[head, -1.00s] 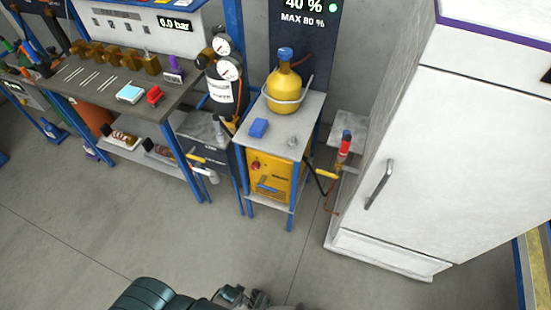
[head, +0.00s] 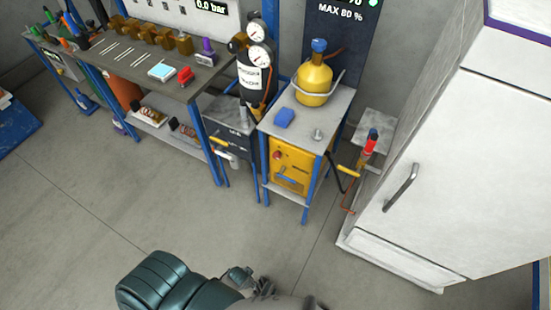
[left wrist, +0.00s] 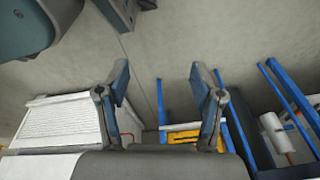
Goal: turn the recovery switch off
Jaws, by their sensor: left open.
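The yellow recovery unit (head: 288,178) stands on the lower shelf of the small blue-legged stand. Its front carries a red knob (head: 277,155) and a blue handle or lever (head: 287,176); I cannot tell which way any switch is set. In the left wrist view, part of the yellow unit (left wrist: 182,136) shows low between the fingers. My left gripper (left wrist: 158,72) is open and empty, its two fingers wide apart, with nothing touching them. In the head view one of my dark teal arm parts shows at the bottom, well short of the unit. My right gripper is not in view.
A yellow gas cylinder (head: 314,84) and a blue block (head: 285,117) are on the stand's top (head: 335,112). A white cabinet (head: 460,160) stands to the right, a workbench (head: 130,65) to the left. The floor (head: 150,200) in front is clear.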

